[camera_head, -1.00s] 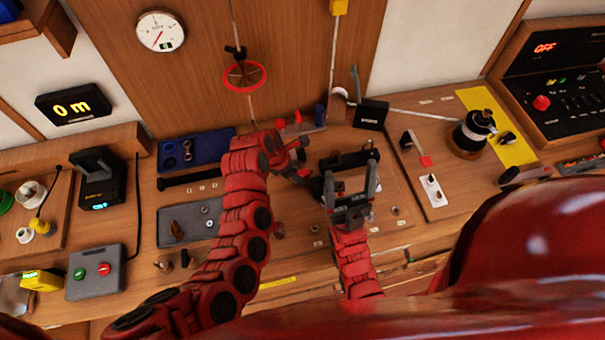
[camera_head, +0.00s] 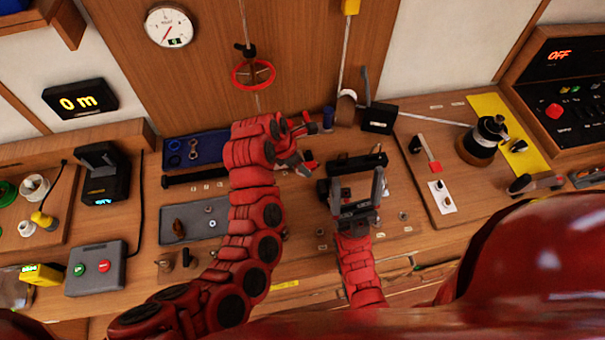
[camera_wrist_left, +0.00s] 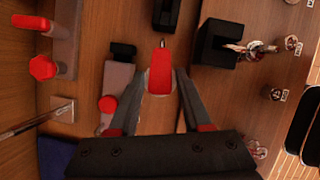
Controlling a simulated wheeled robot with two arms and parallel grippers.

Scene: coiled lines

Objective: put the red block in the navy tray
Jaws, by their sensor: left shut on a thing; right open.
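The red block (camera_wrist_left: 160,72) is held between the fingertips of my left gripper (camera_wrist_left: 158,80) in the left wrist view. A small metal tip sits beyond it. In the head view my left gripper (camera_head: 298,163) is over the middle of the bench with the red block (camera_head: 311,165) at its tips. The navy tray (camera_head: 222,148) lies to the left, partly hidden by my left arm, with small round parts in it. A dark blue corner, likely this tray (camera_wrist_left: 52,158), shows at the lower left of the left wrist view. My right gripper (camera_head: 358,192) is open with nothing visible between its fingers.
A black bar-shaped fixture (camera_head: 357,163) stands just behind my right gripper. Red knobs on a grey mount (camera_wrist_left: 42,67) stand near my left gripper. A grey tray (camera_head: 197,222) with small parts lies in front of the navy tray, with a black bar (camera_head: 190,178) between.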

